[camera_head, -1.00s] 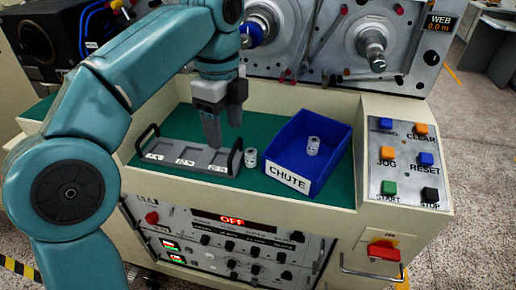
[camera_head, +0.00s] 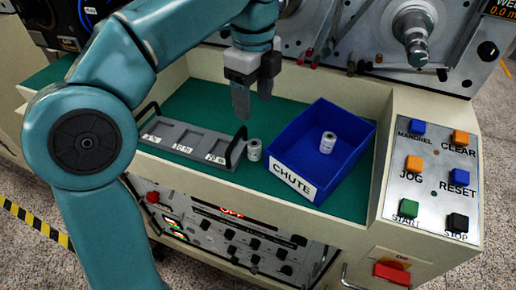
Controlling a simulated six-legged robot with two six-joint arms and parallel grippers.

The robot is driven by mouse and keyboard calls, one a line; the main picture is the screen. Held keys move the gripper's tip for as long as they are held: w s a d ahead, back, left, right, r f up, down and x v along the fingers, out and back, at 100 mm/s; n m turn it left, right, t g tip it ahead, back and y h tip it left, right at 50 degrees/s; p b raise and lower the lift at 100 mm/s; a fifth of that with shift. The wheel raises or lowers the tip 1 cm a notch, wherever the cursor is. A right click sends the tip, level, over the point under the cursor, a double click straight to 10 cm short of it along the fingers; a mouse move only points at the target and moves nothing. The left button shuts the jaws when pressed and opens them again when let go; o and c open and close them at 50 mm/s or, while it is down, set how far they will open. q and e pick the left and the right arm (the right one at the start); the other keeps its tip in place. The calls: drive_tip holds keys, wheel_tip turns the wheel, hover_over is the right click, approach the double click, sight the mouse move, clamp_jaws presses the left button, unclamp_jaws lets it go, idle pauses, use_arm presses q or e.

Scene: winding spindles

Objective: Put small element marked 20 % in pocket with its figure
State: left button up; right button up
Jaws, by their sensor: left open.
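One small grey-white cylindrical element (camera_head: 254,150) stands upright on the green mat, just right of the tray and left of the chute bin. Another small element (camera_head: 328,142) stands inside the blue chute bin (camera_head: 297,183). Their marks are too small to read. The grey pocket tray (camera_head: 174,136) has black end handles and several white labels along its front; the figures are not legible, and no element shows in it. My left gripper (camera_head: 254,104) is open and empty, pointing down above the mat behind the loose element and the tray's right end. My right gripper is not in view.
A button panel (camera_head: 432,175) stands right of the bin. Machine spindles (camera_head: 416,48) and knobs stand behind the mat. Free green mat lies behind the tray. The console's cream front edge borders the mat.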

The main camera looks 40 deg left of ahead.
use_arm(q)
drive_tip(key=b, duration=0.2)
hover_over(254, 144)
wheel_tip(254, 144, down, 8)
drive_tip(key=shift+s+r, duration=0.15)
drive_tip(key=f, duration=0.2)
drive_tip(key=f+b, duration=0.1)
drive_tip(key=f, duration=0.1)
drive_tip(key=f+b, duration=0.1)
drive_tip(key=f, duration=0.1)
drive_tip(key=shift+w, duration=0.25)
drive_tip(key=c, duration=1.1)
